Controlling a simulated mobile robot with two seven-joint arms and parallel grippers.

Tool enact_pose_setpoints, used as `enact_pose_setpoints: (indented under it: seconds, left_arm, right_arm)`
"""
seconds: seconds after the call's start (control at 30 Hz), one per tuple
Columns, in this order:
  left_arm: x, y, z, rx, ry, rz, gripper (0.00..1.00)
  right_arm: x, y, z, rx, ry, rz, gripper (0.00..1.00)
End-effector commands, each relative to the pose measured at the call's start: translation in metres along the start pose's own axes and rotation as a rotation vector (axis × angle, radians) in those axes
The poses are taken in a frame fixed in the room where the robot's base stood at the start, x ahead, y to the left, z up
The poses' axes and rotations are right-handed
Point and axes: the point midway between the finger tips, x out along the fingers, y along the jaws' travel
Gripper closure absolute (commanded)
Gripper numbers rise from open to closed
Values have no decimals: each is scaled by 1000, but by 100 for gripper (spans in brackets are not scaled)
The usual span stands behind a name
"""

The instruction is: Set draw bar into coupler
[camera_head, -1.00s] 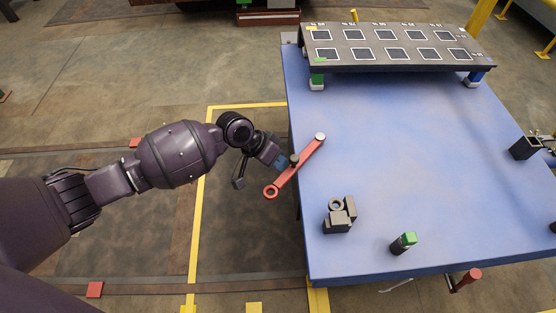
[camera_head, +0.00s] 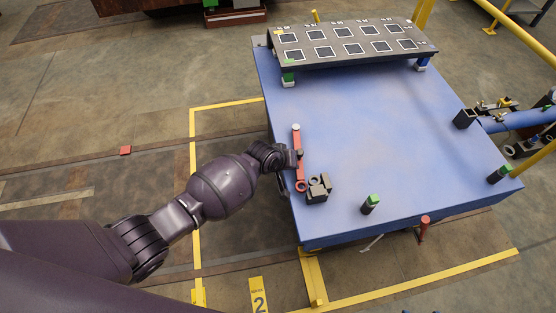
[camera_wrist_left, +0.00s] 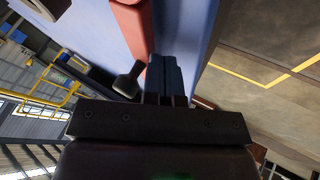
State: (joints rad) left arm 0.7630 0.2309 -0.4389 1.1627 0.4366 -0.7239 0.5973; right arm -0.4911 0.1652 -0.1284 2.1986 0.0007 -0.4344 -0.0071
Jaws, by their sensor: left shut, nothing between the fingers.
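The red draw bar (camera_head: 296,138) has a ring at its near end, just left of the dark coupler block (camera_head: 318,192), over the table's left edge. I cannot tell whether the ring touches the coupler or whether the bar rests on the table. My left gripper (camera_head: 297,160) is beside the middle of the bar, its fingers partly hidden. In the left wrist view the closed dark fingers (camera_wrist_left: 165,75) are right beside the red bar (camera_wrist_left: 131,24), with a dark knob (camera_wrist_left: 128,82) to their left. My right gripper is not in view.
The blue table (camera_head: 385,125) is mostly clear in the middle. A dark panel rack (camera_head: 350,42) stands at its back. A green-topped post (camera_head: 371,203) stands near the front edge, and a dark square holder (camera_head: 465,118) at the right edge.

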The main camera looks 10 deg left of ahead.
Motion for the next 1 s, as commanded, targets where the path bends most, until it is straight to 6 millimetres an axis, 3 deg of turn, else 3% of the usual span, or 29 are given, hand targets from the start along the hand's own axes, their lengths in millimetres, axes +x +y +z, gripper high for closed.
enact_pose_setpoints:
  seconds: [0.33, 1.0]
  left_arm:
    - [9, 20, 4, -43, 21, -22, 100]
    - [12, 24, 4, -41, 20, -20, 100]
  right_arm:
    - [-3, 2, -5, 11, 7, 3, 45]
    - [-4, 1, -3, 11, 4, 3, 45]
